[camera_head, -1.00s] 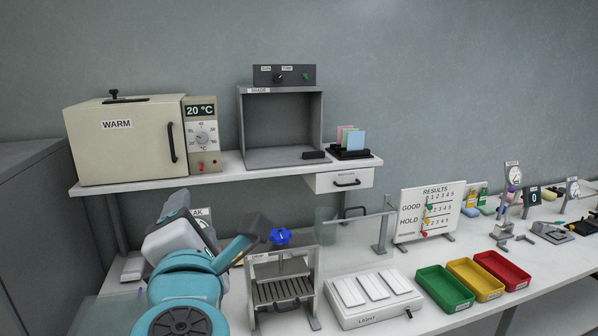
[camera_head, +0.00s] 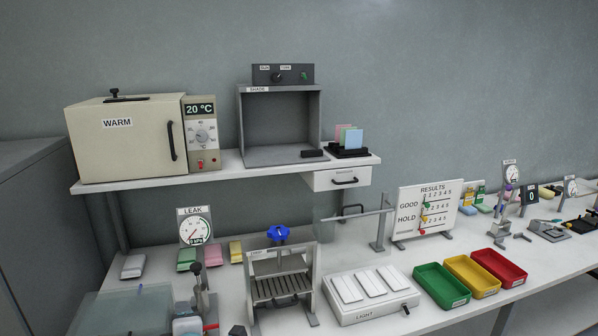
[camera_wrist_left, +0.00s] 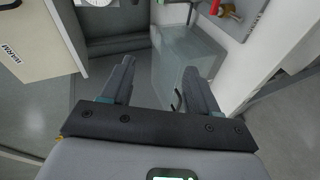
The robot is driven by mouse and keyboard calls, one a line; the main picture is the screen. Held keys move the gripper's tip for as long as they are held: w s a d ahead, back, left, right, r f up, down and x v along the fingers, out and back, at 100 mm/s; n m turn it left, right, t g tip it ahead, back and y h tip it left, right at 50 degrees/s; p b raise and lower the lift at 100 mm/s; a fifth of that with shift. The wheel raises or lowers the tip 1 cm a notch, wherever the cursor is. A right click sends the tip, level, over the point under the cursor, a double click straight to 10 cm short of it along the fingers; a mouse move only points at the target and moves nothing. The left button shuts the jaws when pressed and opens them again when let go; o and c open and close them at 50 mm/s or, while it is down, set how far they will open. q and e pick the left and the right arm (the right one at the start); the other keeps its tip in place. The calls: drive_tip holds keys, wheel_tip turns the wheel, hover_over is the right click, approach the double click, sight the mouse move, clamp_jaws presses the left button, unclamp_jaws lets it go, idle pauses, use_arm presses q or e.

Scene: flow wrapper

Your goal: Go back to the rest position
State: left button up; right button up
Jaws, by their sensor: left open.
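My left gripper (camera_wrist_left: 160,66) shows in the left wrist view with its two dark fingers spread apart. Nothing is between them. Behind the fingers lie a translucent tank (camera_wrist_left: 188,55) and grey floor. In the head view my left arm no longer covers the bench; a small dark shape at the bottom edge may be part of it, but I cannot tell. My right gripper is in neither view.
The bench holds the LEAK gauge (camera_head: 194,226), a clear tank (camera_head: 125,312), a press with a blue knob (camera_head: 279,234), a light box (camera_head: 372,298) and green (camera_head: 441,287), yellow (camera_head: 472,277) and red (camera_head: 500,268) trays. The WARM oven (camera_head: 125,140) stands on the shelf above.

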use_arm(q)
drive_tip(key=s+d+f+m+g+h, duration=0.15)
drive_tip(key=s+f+m, duration=0.3)
drive_tip(key=f, duration=0.85)
drive_tip(key=s+f+m+g+h, duration=0.35)
drive_tip(key=s+f, duration=0.25)
drive_tip(key=f, duration=0.7)
drive_tip(key=s+d+f+m+g+h, duration=0.2)
drive_tip(key=s+d+m, duration=0.3)
drive_tip(key=s, duration=0.4)
drive_tip(key=s+d+f+m+g+h, duration=0.3)
drive_tip(key=s+d+f+m+g, duration=0.1)
drive_tip(key=s, duration=0.5)
drive_tip(key=shift+d+f+m+h, duration=0.3)
drive_tip(key=shift+d+f+m, duration=0.15)
drive_tip(key=shift+m, duration=0.75)
drive_tip(key=shift+c, duration=0.2)
